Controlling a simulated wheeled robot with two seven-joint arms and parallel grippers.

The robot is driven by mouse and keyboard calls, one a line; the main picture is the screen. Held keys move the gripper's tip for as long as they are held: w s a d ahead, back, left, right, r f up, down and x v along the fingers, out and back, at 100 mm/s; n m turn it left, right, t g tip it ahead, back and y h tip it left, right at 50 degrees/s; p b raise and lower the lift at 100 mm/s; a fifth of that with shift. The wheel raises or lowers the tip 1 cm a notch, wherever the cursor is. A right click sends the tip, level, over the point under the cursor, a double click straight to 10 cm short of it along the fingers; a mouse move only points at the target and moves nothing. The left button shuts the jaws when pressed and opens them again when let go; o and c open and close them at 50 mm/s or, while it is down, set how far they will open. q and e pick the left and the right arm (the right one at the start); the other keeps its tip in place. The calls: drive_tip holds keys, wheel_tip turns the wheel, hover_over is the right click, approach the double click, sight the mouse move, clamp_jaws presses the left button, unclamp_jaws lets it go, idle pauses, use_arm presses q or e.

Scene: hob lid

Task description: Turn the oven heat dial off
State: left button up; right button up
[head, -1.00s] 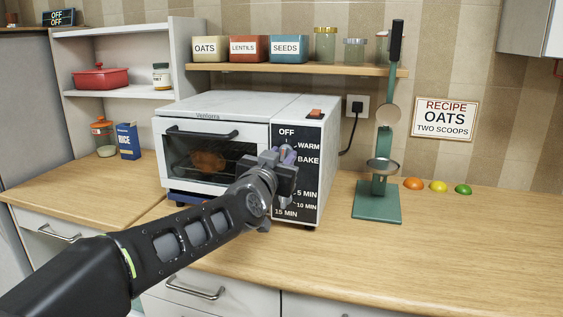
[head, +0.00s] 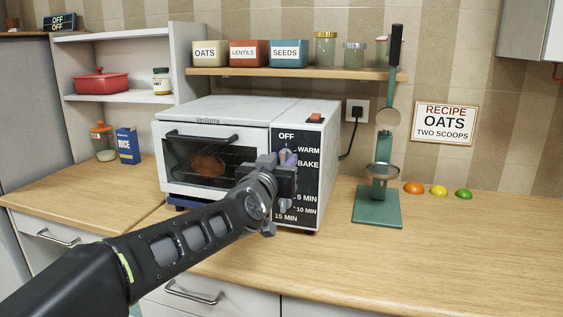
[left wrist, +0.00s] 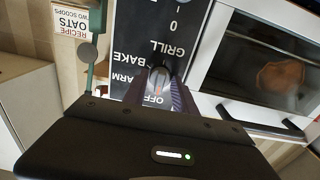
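The oven (head: 225,117) is a white box with a dark control panel on its right side. Its heat dial (left wrist: 158,80) is a grey knob with a small orange mark, amid the labels OFF, WARM, BAKE and GRILL, which appear upside down in the left wrist view. My left gripper (head: 287,157) is at the upper panel and hides most of the dial in the head view. In the left wrist view its fingers (left wrist: 158,90) are apart on either side of the dial; contact is unclear. The dial's exact setting is hard to read. My right gripper is not in view.
A lower timer dial area with minute labels lies below my gripper, partly covered. A red switch (head: 315,117) sits at the oven's top right. A green scale-like stand (head: 377,206) stands right of the oven. The counter (head: 450,250) is clear in front.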

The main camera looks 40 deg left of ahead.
use_arm(q)
drive_tip(key=v, duration=0.8)
drive_tip(key=shift+w, duration=0.1)
idle(0.5)
